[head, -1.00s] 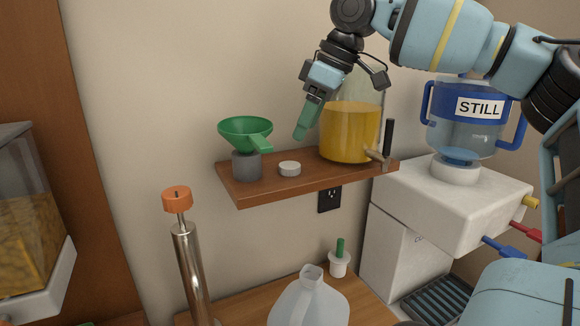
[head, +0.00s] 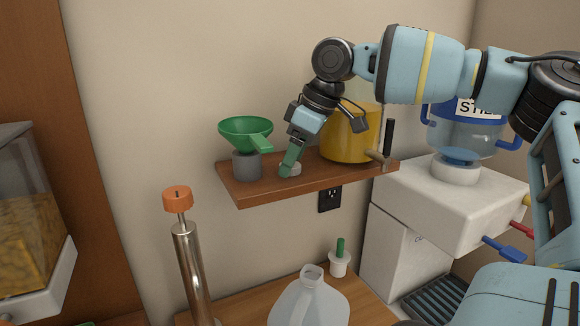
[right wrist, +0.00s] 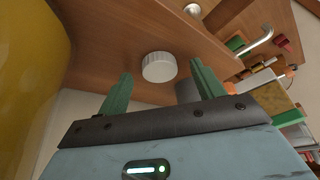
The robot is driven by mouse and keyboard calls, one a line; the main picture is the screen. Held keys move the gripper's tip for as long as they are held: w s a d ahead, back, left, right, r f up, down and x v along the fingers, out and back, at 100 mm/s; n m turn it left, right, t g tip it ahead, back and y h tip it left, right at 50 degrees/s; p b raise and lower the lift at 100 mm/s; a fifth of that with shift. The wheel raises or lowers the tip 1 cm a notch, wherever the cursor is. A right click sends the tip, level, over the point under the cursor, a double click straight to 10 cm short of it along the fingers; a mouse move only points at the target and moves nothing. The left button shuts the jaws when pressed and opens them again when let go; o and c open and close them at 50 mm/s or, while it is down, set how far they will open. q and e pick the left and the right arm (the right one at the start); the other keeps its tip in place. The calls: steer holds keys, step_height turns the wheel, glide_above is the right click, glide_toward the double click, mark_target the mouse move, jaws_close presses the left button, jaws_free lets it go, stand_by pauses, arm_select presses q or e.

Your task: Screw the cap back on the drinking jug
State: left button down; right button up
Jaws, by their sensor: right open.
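The white round cap (head: 295,168) lies on the wooden wall shelf (head: 240,196), partly hidden behind my right gripper (head: 286,173). In the right wrist view the cap (right wrist: 159,67) shows between and a little beyond the two open green fingers (right wrist: 162,85), with nothing held. The clear drinking jug (head: 310,300) stands below on the lower wooden counter, its narrow neck open at the top. My left gripper is not in view.
The shelf also holds a green funnel (head: 246,133) on a grey cup (head: 247,165) and a jar of yellow liquid (head: 347,140). A metal cylinder with an orange top (head: 177,199) stands left of the jug. A white dispenser (head: 440,195) is at the right.

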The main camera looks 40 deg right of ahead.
steer(key=shift+f, duration=0.15)
steer(key=c, duration=1.1)
steer(key=shift+c, duration=0.3)
steer(key=shift+w, duration=0.1)
